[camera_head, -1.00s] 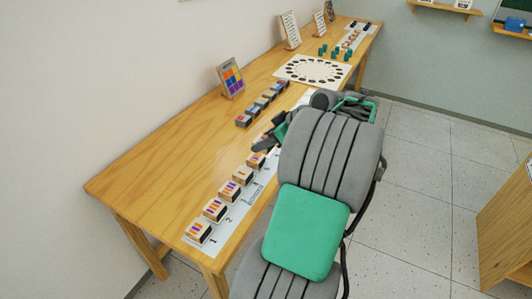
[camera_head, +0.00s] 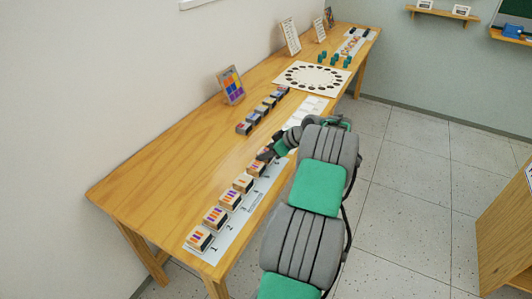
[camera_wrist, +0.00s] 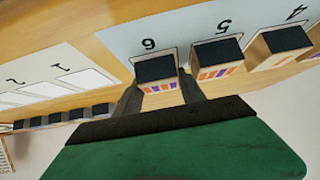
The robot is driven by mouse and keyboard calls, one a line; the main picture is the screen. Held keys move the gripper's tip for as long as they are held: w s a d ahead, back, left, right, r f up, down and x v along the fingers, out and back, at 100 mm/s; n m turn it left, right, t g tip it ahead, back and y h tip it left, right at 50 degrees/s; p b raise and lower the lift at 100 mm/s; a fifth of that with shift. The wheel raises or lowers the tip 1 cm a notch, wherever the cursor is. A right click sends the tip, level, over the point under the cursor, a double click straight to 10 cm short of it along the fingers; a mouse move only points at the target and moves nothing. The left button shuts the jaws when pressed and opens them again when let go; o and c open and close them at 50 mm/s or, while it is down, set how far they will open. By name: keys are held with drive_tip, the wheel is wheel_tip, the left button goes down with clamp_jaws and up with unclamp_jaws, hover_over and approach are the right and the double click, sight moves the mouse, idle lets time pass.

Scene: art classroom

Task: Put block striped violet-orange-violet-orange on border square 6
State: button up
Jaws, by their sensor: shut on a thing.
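My gripper (camera_head: 267,154) is low over the far end of a white numbered strip (camera_head: 237,222) on the wooden table. In the wrist view my gripper (camera_wrist: 160,88) has its two fingers on either side of a block (camera_wrist: 156,70) with a dark top and violet and orange stripes on its side. It is shut on this block. The block is at the number 6 on the strip, in line with the neighbouring blocks. Whether it rests on the strip or hangs just above it, I cannot tell. Its lower part is partly hidden by my gripper.
A striped block (camera_wrist: 217,57) stands close beside at number 5, and another (camera_wrist: 280,45) at number 4. More blocks (camera_head: 199,238) line the strip. A row of other blocks (camera_head: 262,109), a picture stand (camera_head: 231,85) and a dotted board (camera_head: 312,77) are farther back.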

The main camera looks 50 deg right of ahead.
drive_tip(key=shift+f, duration=0.25)
drive_tip(key=o, duration=1.1)
drive_tip(key=shift+r, duration=0.1)
